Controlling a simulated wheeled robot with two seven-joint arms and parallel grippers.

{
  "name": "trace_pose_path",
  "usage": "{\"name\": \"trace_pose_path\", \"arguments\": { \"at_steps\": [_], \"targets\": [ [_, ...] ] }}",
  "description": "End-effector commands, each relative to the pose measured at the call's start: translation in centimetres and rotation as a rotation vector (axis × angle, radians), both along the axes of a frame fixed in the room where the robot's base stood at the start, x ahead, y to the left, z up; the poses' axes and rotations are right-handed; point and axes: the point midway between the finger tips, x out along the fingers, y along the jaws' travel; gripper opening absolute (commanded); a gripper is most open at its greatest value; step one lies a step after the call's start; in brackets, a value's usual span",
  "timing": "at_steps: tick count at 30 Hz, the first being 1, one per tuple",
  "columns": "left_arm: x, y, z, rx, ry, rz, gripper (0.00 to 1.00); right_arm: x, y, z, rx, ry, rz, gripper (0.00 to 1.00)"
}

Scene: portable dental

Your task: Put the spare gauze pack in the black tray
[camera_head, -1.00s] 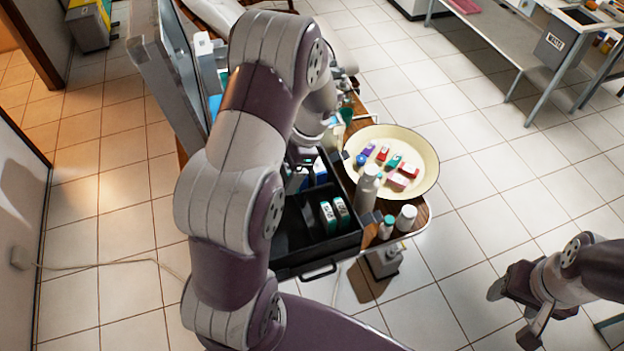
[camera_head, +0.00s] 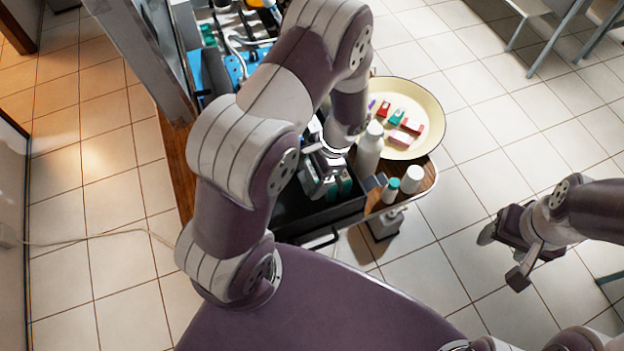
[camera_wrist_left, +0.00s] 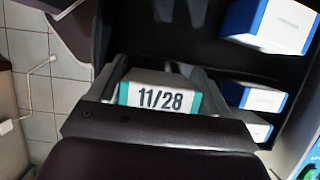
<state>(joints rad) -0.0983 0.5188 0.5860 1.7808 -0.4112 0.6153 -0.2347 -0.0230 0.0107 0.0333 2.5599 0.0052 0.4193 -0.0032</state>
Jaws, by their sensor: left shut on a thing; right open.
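The black tray (camera_head: 290,217) sits on the cart, partly hidden by my left arm in the head view. In the left wrist view, a white and teal gauze pack (camera_wrist_left: 160,98) marked "11/28" is between the fingers of my left gripper (camera_wrist_left: 157,78), which is shut on it. In the head view my left gripper (camera_head: 322,180) is low over the tray's front part, beside a teal pack (camera_head: 346,184). The contact under the held pack is hidden. My right gripper (camera_head: 507,252) is open and empty over the floor at the right.
Blue and white boxes (camera_wrist_left: 270,22) lie in the tray's other compartments. A white bottle (camera_head: 369,150) and smaller bottles (camera_head: 412,179) stand close to the tray's right. A cream basin (camera_head: 428,105) with several small packs is behind them.

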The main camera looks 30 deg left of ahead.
Motion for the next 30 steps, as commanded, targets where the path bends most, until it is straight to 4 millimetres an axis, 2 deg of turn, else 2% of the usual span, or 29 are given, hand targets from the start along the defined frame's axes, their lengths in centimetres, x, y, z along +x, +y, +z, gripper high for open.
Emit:
{"name": "trace_pose_path", "arguments": {
  "at_steps": [7, 29, 30],
  "targets": [
    [-0.1, -0.2, -3.9, 0.0, 0.003, 0.001, 0.45, 0.0, 0.0, 0.6, 0.0, 0.0, 0.0, 0.62],
    [-0.2, -0.2, -5.7, -0.002, 0.003, 0.002, 0.45, 0.0, 0.0, -0.5, 0.0, 0.0, 0.0, 0.62],
    [-0.3, -0.2, -5.7, -0.002, 0.004, 0.003, 0.84, 0.0, 0.0, -0.5, 0.0, 0.0, 0.0, 0.62]
  ]
}}
